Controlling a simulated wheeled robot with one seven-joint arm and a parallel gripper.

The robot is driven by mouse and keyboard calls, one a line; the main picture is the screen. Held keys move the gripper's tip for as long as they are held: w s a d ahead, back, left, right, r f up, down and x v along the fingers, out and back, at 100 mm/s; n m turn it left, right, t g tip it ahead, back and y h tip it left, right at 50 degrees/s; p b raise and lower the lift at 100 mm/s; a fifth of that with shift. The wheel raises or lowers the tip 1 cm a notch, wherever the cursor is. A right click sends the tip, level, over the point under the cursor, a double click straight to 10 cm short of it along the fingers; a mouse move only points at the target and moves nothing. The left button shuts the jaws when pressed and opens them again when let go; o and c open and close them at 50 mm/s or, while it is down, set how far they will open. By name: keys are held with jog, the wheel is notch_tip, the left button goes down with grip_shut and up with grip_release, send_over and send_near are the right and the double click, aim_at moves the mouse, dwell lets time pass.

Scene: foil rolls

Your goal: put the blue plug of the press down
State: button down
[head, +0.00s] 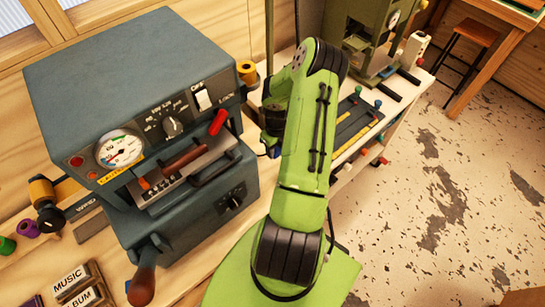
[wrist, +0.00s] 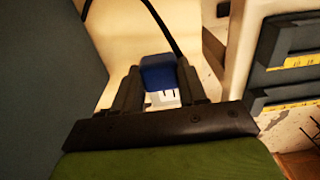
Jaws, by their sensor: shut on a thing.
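The blue plug (wrist: 158,72) is between the two dark fingers of my gripper (wrist: 160,80) in the wrist view. My gripper is shut on it. A white part (wrist: 163,98) with dark slits shows just below the blue body; I cannot tell whether it belongs to the plug. A black cord (wrist: 158,22) runs up from near the plug. In the head view the press (head: 125,75) is a large blue-grey machine with a gauge and switch at the left. My gripper is at its right side there, mostly hidden by my green arm.
The press wall (wrist: 50,70) rises close at the left in the wrist view. A dark tray (head: 357,118) with coloured knobs lies on the bench right of my arm. A green machine (head: 372,30) stands farther back. Speckled floor (head: 440,190) is open at the right.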

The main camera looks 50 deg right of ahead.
aim_at(276, 150)
notch_tip(276, 150, down, 8)
jog(key=shift+s+f, duration=0.1)
jog(key=shift+f, duration=0.05)
jog(key=shift+b, duration=0.3)
jog(key=shift+f+b, duration=0.45)
jog(key=shift+f, duration=0.15)
jog(key=c, duration=0.6)
grip_release()
jog(key=shift+r, duration=0.1)
notch_tip(276, 150, up, 13)
jog(key=shift+r+p, duration=0.1)
jog(key=shift+p, duration=0.85)
